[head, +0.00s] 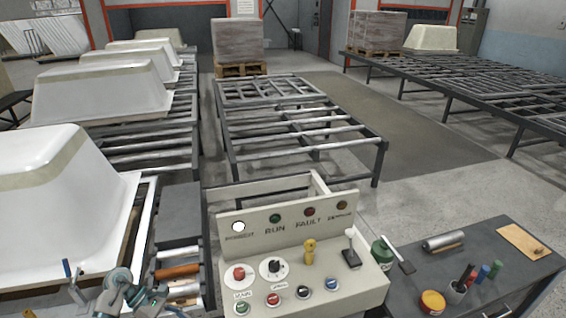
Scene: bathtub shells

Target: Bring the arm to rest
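My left gripper (112,290) shows at the bottom left of the head view, low in front of the nearest white tub shell and left of the control console. Its grey and blue parts are small and partly cut off by the bottom edge, so I cannot tell whether its fingers are open or shut. I see nothing clearly held in it. My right arm and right gripper are not in view.
A beige control console (300,250) with buttons and a yellow-handled switch stands at bottom centre. White tub shells (60,190) line the left racks. A dark bench (480,250) with a tin, markers and a roll is at right. An empty roller frame (300,125) lies behind.

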